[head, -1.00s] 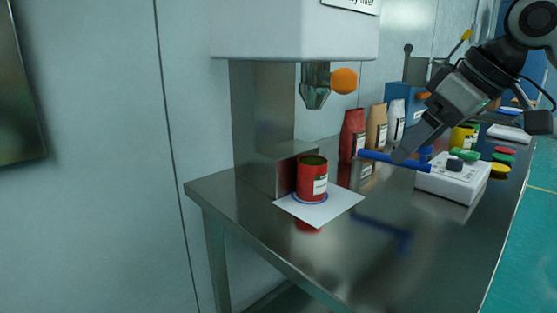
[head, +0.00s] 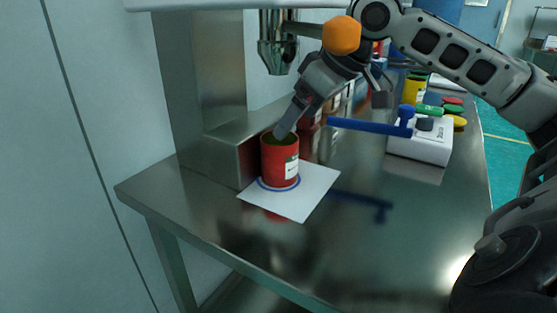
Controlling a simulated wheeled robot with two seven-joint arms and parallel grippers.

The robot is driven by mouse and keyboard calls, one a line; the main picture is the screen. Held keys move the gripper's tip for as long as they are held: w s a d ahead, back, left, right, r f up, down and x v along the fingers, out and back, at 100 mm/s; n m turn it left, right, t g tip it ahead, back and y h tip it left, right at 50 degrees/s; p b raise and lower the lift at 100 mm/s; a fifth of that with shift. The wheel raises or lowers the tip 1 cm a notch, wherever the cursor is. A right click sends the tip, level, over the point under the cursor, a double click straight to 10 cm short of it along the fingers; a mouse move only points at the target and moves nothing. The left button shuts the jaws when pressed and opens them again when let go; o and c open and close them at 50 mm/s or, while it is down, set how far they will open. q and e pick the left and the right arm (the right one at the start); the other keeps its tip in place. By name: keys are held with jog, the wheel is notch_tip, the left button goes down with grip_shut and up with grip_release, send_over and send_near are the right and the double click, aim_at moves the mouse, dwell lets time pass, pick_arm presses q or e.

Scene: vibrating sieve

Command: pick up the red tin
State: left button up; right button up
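The red tin (head: 279,165) stands upright and open-topped, with a white label on its side. It stands inside a blue ring on a white sheet (head: 312,196) at the left end of the steel table. My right gripper (head: 284,130) comes in from the upper right and points down. Only one finger shows clearly, so the opening is unclear. My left gripper is not in view.
A steel nozzle (head: 278,45) hangs above the tin, and an orange knob (head: 341,35) is beside it. A steel housing (head: 222,148) stands close to the tin's left. The front table surface is clear.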

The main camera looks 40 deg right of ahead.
aim_at(280, 143)
jog(key=p+x, duration=0.2)
jog(key=x, duration=0.5)
jog(key=shift+w, duration=0.1)
jog(key=shift+w+a+f, duration=0.15)
jog(key=shift+w+f, duration=0.05)
jog(key=shift+f, duration=0.25)
jog(key=c, duration=1.2)
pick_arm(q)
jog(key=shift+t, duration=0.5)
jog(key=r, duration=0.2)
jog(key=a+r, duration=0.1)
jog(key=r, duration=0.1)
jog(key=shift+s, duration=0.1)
pick_arm(e)
jog(key=shift+c, duration=0.3)
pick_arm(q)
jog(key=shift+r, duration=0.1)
pick_arm(e)
jog(key=shift+r, duration=0.15)
